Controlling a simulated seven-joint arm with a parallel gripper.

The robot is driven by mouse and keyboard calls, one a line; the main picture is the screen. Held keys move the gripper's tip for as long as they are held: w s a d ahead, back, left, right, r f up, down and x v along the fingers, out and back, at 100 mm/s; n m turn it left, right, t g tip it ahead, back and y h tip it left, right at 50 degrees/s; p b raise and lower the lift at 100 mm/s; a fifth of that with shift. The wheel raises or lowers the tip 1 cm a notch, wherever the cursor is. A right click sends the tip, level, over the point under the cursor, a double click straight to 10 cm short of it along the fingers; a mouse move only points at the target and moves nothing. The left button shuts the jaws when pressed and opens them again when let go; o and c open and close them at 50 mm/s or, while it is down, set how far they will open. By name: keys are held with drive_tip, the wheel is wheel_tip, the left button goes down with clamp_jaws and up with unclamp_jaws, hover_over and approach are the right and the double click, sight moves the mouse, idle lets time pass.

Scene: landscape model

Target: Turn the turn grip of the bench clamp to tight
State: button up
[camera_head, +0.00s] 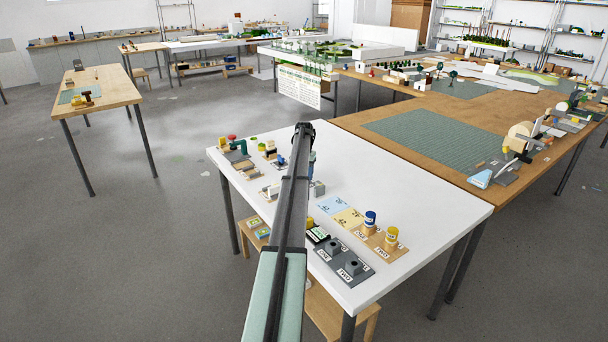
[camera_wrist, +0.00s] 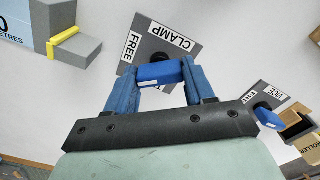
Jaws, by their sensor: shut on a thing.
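The bench clamp shows in the wrist view as a grey plate (camera_wrist: 150,47) with white labels reading CLAMP and FREE. A third label is mostly hidden under the grip and a finger. The blue turn grip (camera_wrist: 158,73) is a short bar over the plate's lower part, lying across the picture with a slight tilt. My gripper (camera_wrist: 157,77) has a blue finger at each end of the bar and is shut on it. I cannot tell which label the grip points at. In the head view my arm hides the clamp and most of my gripper.
A second grey plate (camera_wrist: 268,105) with a blue knob and labels lies at the right in the wrist view. A grey block (camera_wrist: 75,45) with a yellow edge is at upper left.

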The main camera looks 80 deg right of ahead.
drive_tip(key=n, duration=0.5)
drive_tip(key=shift+n, duration=0.3)
drive_tip(key=n, duration=0.5)
idle(0.4)
drive_tip(key=o, duration=1)
drive_tip(key=shift+o, duration=0.2)
wheel_tip(320, 180, up, 14)
drive_tip(key=shift+w+f, duration=0.1)
drive_tip(key=shift+f, duration=0.05)
idle(0.3)
